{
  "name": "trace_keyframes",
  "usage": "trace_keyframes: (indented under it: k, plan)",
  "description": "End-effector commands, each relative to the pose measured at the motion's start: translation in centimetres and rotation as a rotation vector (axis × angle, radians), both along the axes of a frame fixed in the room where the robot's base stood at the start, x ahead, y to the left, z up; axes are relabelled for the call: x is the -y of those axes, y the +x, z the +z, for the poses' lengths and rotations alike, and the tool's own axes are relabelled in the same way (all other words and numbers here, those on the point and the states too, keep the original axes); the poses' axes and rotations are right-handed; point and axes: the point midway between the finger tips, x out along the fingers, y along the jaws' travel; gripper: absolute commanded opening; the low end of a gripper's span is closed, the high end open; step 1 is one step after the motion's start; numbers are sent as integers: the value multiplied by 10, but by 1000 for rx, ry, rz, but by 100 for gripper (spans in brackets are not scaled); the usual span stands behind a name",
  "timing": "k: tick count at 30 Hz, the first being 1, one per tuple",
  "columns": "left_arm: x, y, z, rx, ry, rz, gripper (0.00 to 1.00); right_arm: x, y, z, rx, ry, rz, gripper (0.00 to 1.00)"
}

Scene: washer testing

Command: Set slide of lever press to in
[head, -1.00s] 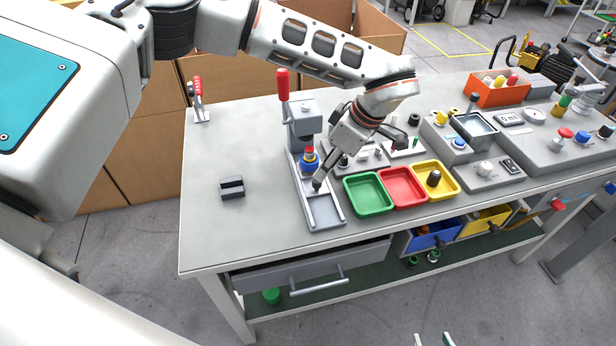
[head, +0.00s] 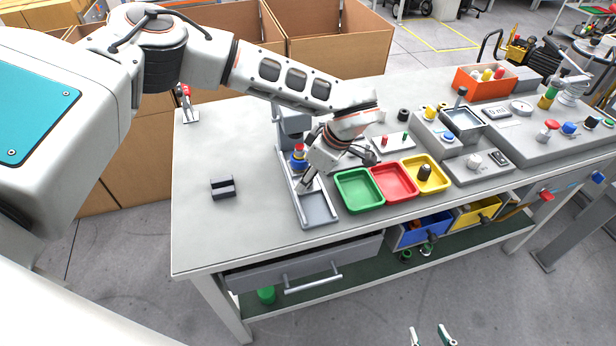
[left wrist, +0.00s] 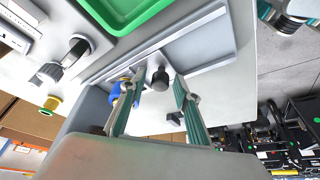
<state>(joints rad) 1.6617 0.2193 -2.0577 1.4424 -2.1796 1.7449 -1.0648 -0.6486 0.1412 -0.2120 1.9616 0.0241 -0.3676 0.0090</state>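The lever press (head: 292,122) stands on the bench; my left arm hides its red handle and part of its column. Its long grey slide track (head: 318,207) runs toward the bench's front edge. A blue piece with a red top (head: 299,156) is on the track near the column. My left gripper (head: 303,187) is low over the track, in front of the blue piece. In the left wrist view its green fingers (left wrist: 157,82) are apart, with a black knob (left wrist: 160,78) between or just beyond the tips; contact is unclear. My right gripper (head: 432,337) shows only two separated fingertips at the bottom edge.
Green (head: 358,208), red (head: 394,198) and yellow (head: 441,183) trays sit close to the right of the track. A small dark block (head: 222,187) lies to its left. Bare bench surrounds that block. A red toggle clamp (head: 185,100) stands at the back left.

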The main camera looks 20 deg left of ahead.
Motion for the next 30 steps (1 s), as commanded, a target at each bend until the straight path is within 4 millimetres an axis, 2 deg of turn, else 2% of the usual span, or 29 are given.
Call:
trace_keyframes:
  k: [1,3,8,15,18,26,27,28,30]
  plan:
    - [0,0,0,0,0,0,16,0,0,0,0,0,0,40]
    - [0,0,0,0,0,0,0,0,0,0,0,0,0,40]
    - [-1,1,0,0,0,0,0,-1,0,0,0,1,-1,40]
    - [-20,31,0,4,1,3,0,-1,-1,-5,-4,2,-1,40]
    - [-25,37,1,3,0,1,0,-1,-1,-6,-4,2,-1,40]
    - [-26,40,2,7,2,0,0,-1,-1,-5,-3,2,-1,40]
    - [-26,40,2,8,2,-1,25,-1,-1,-5,-4,2,-1,40]
    - [-26,40,2,8,2,-1,33,-1,-1,-5,-4,2,-1,40]
    - [-26,39,2,7,2,0,34,-1,-1,-5,-4,2,-1,40]
